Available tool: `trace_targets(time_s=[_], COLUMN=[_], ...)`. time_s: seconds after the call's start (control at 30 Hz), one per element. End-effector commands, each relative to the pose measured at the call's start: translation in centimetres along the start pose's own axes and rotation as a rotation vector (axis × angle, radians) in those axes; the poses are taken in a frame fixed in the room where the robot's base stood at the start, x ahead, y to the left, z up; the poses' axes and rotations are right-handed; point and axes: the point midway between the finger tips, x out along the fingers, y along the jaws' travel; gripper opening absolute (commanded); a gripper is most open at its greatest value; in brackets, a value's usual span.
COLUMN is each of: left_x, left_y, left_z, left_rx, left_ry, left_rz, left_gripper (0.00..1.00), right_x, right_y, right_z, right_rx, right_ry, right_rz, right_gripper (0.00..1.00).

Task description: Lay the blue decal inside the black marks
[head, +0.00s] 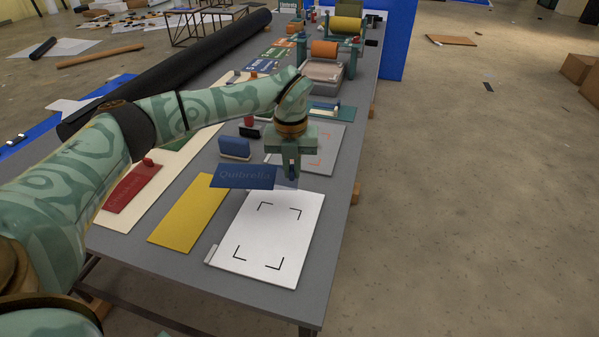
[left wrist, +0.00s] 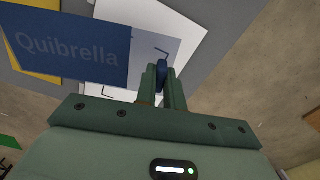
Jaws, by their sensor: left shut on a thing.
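The blue decal (head: 241,177), lettered "Quibrella", hangs above the table, over the far left corner of the white panel (head: 278,215). It also shows in the left wrist view (left wrist: 65,48), with a clear strip along its right side. Black corner marks (head: 266,206) form a rectangle on the panel. My left gripper (head: 291,176) is shut at the clear end of the decal. In the left wrist view a small blue tab (left wrist: 162,76) sits between its fingers. The decal is beyond the far edge of the marks. My right gripper is not in view.
A yellow sheet (head: 188,210) lies left of the panel. A red piece (head: 132,188) lies farther left on a cream board. A blue-and-white block (head: 235,148) stands behind the decal. A grey panel with orange marks (head: 327,148) lies behind my gripper. Floor is open to the right.

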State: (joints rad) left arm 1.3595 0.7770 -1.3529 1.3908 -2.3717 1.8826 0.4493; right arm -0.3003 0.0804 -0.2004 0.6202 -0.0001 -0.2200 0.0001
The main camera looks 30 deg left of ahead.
Motion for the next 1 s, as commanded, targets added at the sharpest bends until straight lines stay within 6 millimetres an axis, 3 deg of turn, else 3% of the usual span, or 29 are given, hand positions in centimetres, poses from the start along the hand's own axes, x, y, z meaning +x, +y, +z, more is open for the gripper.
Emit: trace_targets(time_s=[0.2,0.4,0.6,1.0], left_x=[0.6,0.8,0.8,0.7], left_y=[1.3,2.1,2.4,2.4], left_z=[1.5,2.3,2.6,2.5], left_rx=[-0.716,-1.168,-1.341,-1.351], left_ry=[0.003,0.004,0.004,0.004], left_rz=[0.005,0.008,0.010,0.009], left_gripper=[0.00,0.00,0.00,0.00], right_x=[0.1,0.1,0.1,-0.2], right_y=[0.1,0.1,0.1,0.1], right_z=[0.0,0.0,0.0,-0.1], right_rx=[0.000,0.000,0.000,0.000], right_ry=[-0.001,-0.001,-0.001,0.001], right_rz=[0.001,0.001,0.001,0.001], right_gripper=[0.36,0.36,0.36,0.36])
